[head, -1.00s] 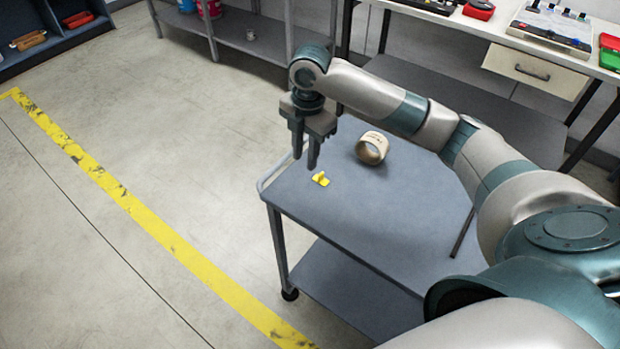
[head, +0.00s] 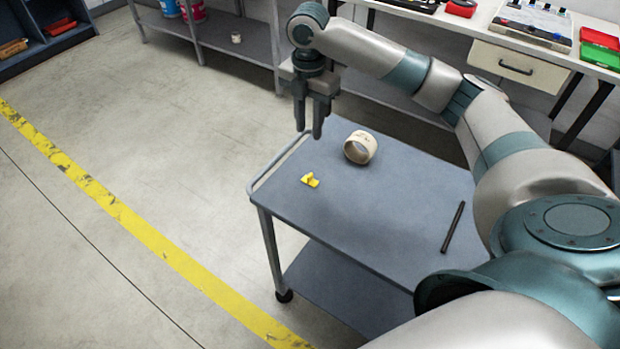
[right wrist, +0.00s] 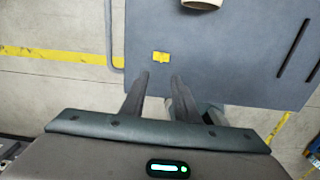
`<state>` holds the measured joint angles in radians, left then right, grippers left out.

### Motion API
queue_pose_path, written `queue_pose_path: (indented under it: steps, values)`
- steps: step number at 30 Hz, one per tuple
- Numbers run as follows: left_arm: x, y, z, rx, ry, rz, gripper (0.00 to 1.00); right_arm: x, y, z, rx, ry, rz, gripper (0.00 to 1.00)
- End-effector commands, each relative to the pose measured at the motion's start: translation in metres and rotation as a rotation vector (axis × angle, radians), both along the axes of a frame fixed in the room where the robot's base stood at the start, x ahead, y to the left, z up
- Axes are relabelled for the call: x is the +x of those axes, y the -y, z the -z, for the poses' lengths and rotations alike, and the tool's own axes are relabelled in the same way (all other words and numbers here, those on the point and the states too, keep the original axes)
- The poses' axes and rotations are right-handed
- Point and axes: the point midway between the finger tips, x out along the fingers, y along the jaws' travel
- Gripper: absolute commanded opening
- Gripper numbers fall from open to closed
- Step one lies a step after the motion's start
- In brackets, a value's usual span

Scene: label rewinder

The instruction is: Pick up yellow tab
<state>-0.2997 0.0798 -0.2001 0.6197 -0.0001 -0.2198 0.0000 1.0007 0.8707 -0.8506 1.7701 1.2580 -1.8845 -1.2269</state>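The small yellow tab (head: 310,180) lies on the grey top of the cart (head: 340,235), near its left edge. It also shows in the right wrist view (right wrist: 161,57), ahead of the fingertips and roughly in line with the gap between them. My right gripper (head: 309,133) points down above the cart's far left edge, apart from the tab and higher than it. In the right wrist view its fingers (right wrist: 162,78) are spread with nothing between them. My left gripper is not in view.
A beige tape roll (head: 361,147) stands on the cart, right of and beyond the tab. A dark rod (head: 453,228) lies near the cart's right side. A workbench with a drawer (head: 518,66) and a shelf (head: 232,38) stand behind. A rail (head: 262,180) runs along the cart's left edge.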

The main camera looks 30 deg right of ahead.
Motion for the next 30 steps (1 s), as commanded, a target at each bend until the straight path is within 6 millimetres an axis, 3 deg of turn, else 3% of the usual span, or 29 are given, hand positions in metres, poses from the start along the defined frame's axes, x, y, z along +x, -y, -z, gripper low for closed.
queue_pose_path:
  steps: [18,30]
  values:
    - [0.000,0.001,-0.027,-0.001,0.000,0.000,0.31,-0.001,0.000,0.099,0.001,-0.004,0.001,0.28]
    - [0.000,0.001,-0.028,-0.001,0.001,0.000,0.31,-0.001,0.000,0.109,0.000,0.000,0.000,0.28]
